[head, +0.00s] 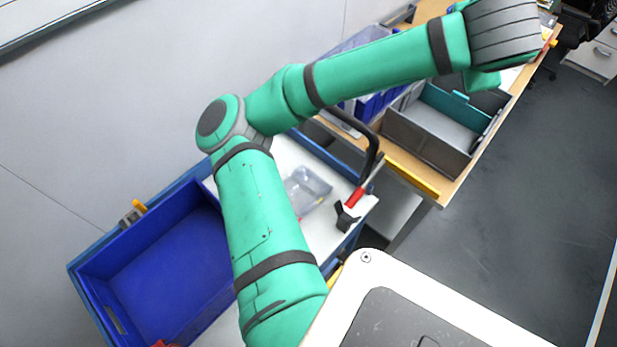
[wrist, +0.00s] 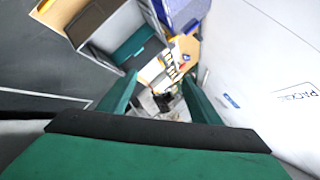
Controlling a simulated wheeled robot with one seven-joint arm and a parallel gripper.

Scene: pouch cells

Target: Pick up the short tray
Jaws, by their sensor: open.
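No object is clearly recognisable as the short tray. An open grey-brown tray with a light floor (head: 428,152) and a teal-edged bin (head: 462,98) stand together on the wooden bench. In the wrist view, the grey-brown tray (wrist: 91,20) and the teal bin (wrist: 138,44) show at the upper left. My gripper (wrist: 162,97) is open, its two green fingers spread with nothing held between them. It is apart from both containers. In the head view my arm reaches over the bench and its fingers cannot be made out.
A blue crate (head: 165,262) stands at the lower left. A white surface (head: 322,229) holds a clear plastic item (head: 305,190) and a red-handled tool (head: 354,199). Blue bins (head: 370,106) line the bench's wall side. Grey floor (head: 520,220) is free at the right.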

